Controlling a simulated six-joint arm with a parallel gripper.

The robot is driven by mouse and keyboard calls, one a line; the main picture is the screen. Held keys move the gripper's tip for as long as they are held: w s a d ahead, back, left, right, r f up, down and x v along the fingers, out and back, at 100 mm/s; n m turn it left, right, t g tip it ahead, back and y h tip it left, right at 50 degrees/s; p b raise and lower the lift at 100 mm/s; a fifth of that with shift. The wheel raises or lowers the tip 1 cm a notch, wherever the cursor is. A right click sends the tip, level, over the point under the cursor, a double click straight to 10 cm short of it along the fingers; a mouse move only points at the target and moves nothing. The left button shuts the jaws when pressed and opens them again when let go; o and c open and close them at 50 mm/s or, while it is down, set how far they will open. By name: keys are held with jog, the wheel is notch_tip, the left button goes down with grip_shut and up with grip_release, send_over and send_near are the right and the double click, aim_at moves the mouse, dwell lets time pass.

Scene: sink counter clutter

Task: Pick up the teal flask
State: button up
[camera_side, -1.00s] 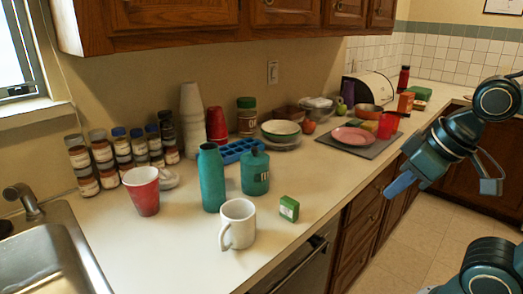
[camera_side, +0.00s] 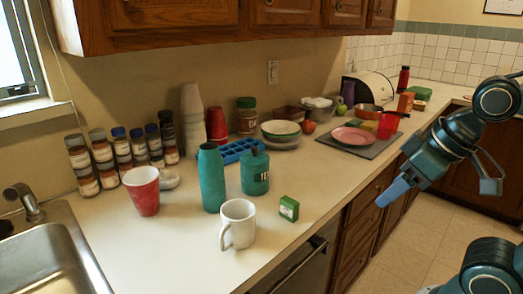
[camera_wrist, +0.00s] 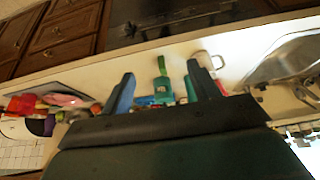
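A tall teal flask (camera_side: 211,180) stands upright on the counter in the side view. A shorter, wider teal canister (camera_side: 254,174) with a dark label stands just right of it. In the wrist view the canister (camera_wrist: 162,87) shows between my fingers, and the flask (camera_wrist: 190,90) is partly hidden beside the right finger. My gripper (camera_side: 388,198) is at the right of the side view, off the counter's front edge and well away from the flask. Its two blue fingers (camera_wrist: 164,82) are spread apart with nothing held.
A white mug (camera_side: 238,223) stands in front of the flask, and a small green box (camera_side: 289,208) is to the right. A red cup (camera_side: 142,190) is left, near the sink (camera_side: 55,255). A blue tray (camera_side: 232,152) lies behind. Bare counter shows around the front.

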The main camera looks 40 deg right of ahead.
jog(key=o, duration=0.4)
jog(key=w+a+f+n+t+y, duration=0.1)
jog(key=w+a+n+y, duration=0.15)
jog(key=w, duration=0.35)
jog(key=w+a+f+n+t+y, duration=0.1)
jog(key=w+a+n, duration=0.2)
jog(key=w, duration=0.4)
jog(key=m+t+y, duration=0.1)
jog(key=t+y, duration=0.2)
jog(key=t, duration=0.4)
send_near(221, 172)
jog(key=w, duration=0.1)
jog(key=shift+a+f+h, duration=0.25)
jog(key=shift+f, duration=0.05)
jog(key=shift+w, duration=0.15)
jog(key=shift+x, duration=4.25)
